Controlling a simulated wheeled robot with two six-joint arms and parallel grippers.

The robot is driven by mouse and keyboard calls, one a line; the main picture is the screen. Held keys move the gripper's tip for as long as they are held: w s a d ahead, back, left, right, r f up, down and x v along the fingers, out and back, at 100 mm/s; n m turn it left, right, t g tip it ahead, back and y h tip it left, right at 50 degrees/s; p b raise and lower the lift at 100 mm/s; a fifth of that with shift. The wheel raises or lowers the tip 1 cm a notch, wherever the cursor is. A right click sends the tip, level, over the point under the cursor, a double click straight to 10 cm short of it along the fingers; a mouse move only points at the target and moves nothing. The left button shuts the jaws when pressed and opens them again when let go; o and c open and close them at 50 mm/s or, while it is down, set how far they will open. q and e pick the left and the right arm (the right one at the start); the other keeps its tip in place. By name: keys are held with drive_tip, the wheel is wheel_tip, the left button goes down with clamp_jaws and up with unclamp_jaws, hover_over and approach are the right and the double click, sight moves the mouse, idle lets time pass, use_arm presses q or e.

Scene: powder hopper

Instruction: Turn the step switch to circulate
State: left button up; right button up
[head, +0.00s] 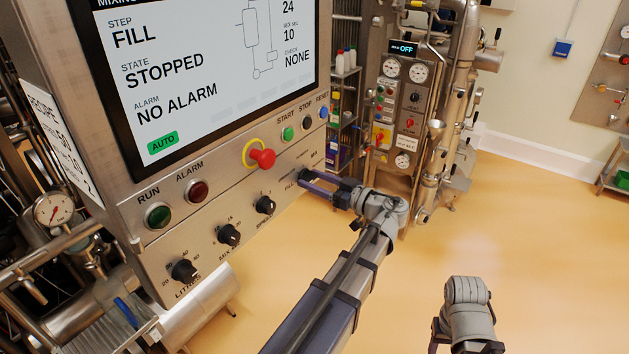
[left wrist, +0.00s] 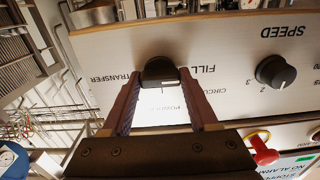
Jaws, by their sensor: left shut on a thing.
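The step switch (left wrist: 159,73) is a black knob on the steel panel, with a white line on its face. In the left wrist view, which shows the panel upside down, the labels FILL, TRANSFER, POWDER and a partly covered CIRCU... surround it. My left gripper (left wrist: 160,88) is shut on the knob, one finger on each side. In the head view my left gripper (head: 316,186) reaches the panel's lower right and hides the knob. The screen (head: 205,75) reads step FILL, state STOPPED, NO ALARM. I cannot tell exactly which label the white line points at.
The speed knob (left wrist: 275,72) is beside the switch. The red emergency stop (head: 262,158) and the start button (head: 288,133) are above on the panel. A grey link of my right arm shows at lower right. The floor (head: 540,240) to the right is clear.

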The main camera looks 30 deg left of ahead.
use_arm(q)
drive_tip(key=m, duration=0.4)
drive_tip(key=shift+m, duration=2.5)
drive_tip(key=o, duration=1.4)
drive_tip(key=shift+d, duration=0.1)
